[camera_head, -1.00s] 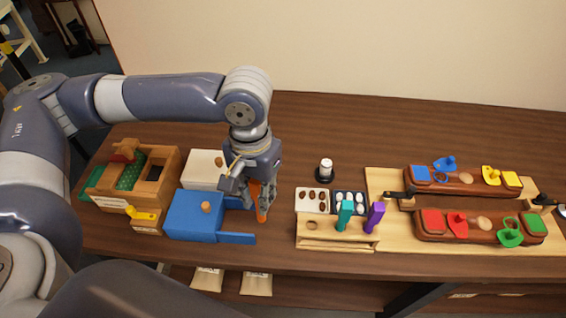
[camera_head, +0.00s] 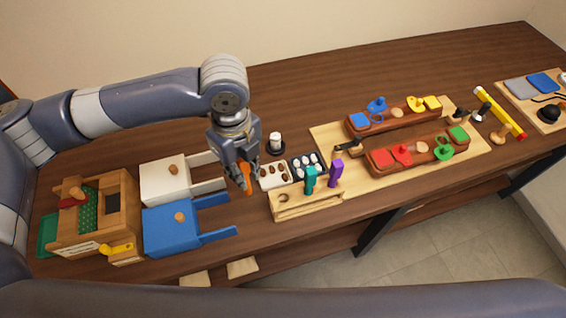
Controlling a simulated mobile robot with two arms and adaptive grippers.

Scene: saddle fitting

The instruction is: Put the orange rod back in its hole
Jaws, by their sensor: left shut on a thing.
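My left gripper (camera_head: 242,180) is shut on the orange rod (camera_head: 247,180), which points down, partly hidden by the fingers. It is just left of the light wooden rod block (camera_head: 305,208) and appears apart from it. A teal rod (camera_head: 310,180) and a purple rod (camera_head: 336,173) stand upright in the block. A round empty hole (camera_head: 283,198) shows at the block's left end. My right gripper is not in view.
White tray (camera_head: 273,184) and dark tray (camera_head: 322,172) with small ovals sit behind the block. A blue box (camera_head: 172,241) and white box (camera_head: 165,190) with protruding arms stand left. A board with colored pieces (camera_head: 425,185) lies right. Bare table lies behind.

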